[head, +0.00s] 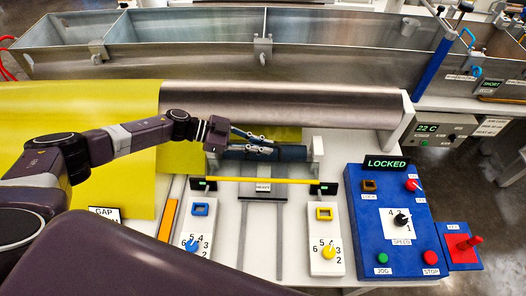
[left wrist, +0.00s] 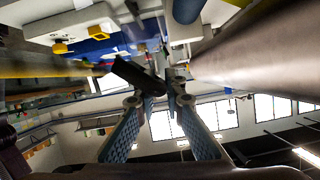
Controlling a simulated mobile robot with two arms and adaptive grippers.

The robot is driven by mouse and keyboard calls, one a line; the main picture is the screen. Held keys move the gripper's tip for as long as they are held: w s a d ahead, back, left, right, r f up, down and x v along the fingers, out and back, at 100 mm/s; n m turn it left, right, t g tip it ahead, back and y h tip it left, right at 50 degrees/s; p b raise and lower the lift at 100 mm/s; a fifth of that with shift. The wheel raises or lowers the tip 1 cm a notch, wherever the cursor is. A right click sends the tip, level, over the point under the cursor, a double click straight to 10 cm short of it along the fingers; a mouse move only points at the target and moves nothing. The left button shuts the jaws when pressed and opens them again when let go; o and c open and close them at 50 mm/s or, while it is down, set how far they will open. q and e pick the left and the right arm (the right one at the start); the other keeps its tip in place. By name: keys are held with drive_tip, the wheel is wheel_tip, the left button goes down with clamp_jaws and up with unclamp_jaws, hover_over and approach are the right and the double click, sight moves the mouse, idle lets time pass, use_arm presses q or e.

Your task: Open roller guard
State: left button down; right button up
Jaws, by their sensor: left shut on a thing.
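A dark blue roller (head: 292,153) lies between end brackets on the white machine bed. A yellow bar (head: 258,181) spans two black posts in front of it; it also shows in the left wrist view (left wrist: 45,69). My left gripper (head: 268,147) is over the roller, behind the yellow bar. In the left wrist view its fingers (left wrist: 160,92) are shut on a dark bar (left wrist: 136,75). I cannot tell whether this bar is the guard's handle, and the guard's outline is not clear. My right gripper is not in view.
A blue control box (head: 382,270) at right has a "LOCKED" display (head: 387,163), knobs and buttons. Two white dial panels (head: 325,262) stand in front of the roller. A large grey roller (head: 300,103) and a metal trough (head: 190,64) lie behind. Yellow sheet (head: 90,110) covers the left.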

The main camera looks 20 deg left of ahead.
use_arm(q)
drive_tip(key=shift+w+a+r+n+g+h+b, duration=0.1)
drive_tip(key=shift+w+a+n+g+b, duration=0.15)
drive_tip(key=shift+w+n+b, duration=0.35)
drive_tip(key=shift+w+a+r+n+g+h+b, duration=0.1)
drive_tip(key=shift+w+a+n+g+b, duration=0.15)
drive_tip(key=shift+w+b, duration=0.6)
drive_tip(key=shift+w+a+r+n+g+h+b, duration=0.15)
drive_tip(key=shift+w+n+g+b, duration=0.25)
drive_tip(key=shift+w+b, duration=0.3)
drive_tip(key=c, duration=2.3)
unclamp_jaws()
drive_tip(key=shift+f, duration=0.2)
drive_tip(key=shift+a, duration=0.1)
drive_tip(key=v, duration=1.2)
drive_tip(key=shift+s, duration=0.1)
